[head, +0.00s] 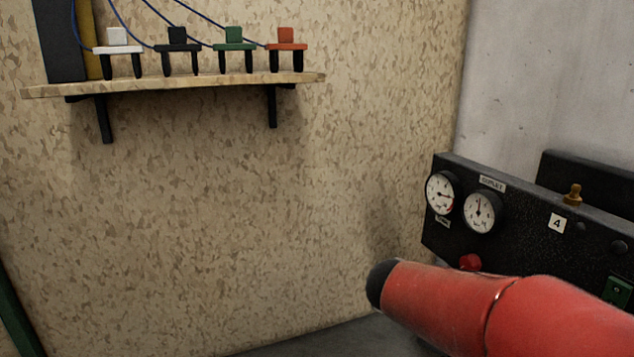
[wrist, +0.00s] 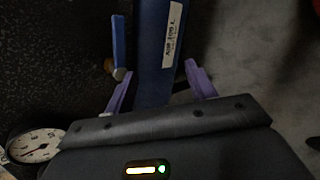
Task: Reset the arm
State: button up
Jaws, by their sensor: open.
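My gripper (wrist: 159,72) shows in the wrist view with its two purple fingers spread apart. A blue upright bar (wrist: 153,60) with a white label lies between or beyond the fingers; I cannot tell whether they touch it. A blue lever (wrist: 118,48) with a brass-coloured part is just above the left finger. The gripper does not show in the head view.
In the head view a black panel (head: 525,215) carries gauges (head: 479,212), a red knob (head: 470,262) and a brass fitting (head: 572,194). A large red rounded shape (head: 450,290) partly covers it. A wooden shelf (head: 180,84) holds several coloured clamp-like pieces.

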jog(key=s+a+r+m+t+y+p, duration=0.3)
jog(key=s+a+m+y, duration=0.4)
jog(key=s+a+y, duration=0.3)
jog(key=shift+s+a+r+t+p, duration=0.45)
jog(key=shift+s+a+p, duration=0.1)
jog(key=shift+s+a, duration=0.4)
jog(key=shift+w, duration=0.1)
